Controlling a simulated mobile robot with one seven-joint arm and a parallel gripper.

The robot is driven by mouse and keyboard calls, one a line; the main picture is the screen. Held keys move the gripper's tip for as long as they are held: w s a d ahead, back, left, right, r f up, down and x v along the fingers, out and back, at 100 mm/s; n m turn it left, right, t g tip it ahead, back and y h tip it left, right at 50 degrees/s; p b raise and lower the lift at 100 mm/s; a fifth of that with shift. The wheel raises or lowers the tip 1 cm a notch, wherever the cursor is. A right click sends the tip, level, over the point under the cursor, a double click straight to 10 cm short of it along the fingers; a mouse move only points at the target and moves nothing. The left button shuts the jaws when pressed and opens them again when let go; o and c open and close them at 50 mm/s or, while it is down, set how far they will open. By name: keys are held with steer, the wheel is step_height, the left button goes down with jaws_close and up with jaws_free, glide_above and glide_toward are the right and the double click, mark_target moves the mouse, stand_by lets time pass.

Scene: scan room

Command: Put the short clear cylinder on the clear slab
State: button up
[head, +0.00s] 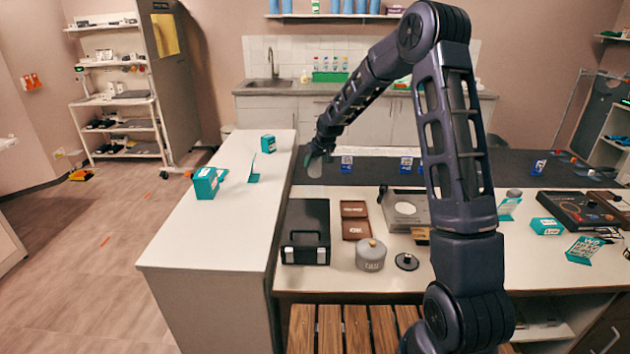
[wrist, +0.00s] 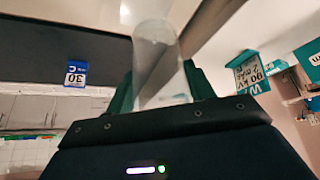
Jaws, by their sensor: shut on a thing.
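The short clear cylinder (wrist: 160,62) stands out between the green fingers of my gripper (wrist: 162,88) in the wrist view; the fingers are shut on its sides. In the head view my gripper (head: 313,158) is above the inner edge of the white counter, beside the dark strip, with the clear cylinder (head: 316,168) showing faintly below it. I cannot make out the clear slab for certain in either view.
Teal boxes (head: 206,183) and a teal card (head: 253,172) stand on the white counter (head: 210,235), whose front is clear.

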steer(key=shift+f, duration=4.3)
steer(key=shift+f, duration=0.1)
steer(key=o, duration=1.2)
steer(key=shift+c, duration=0.2)
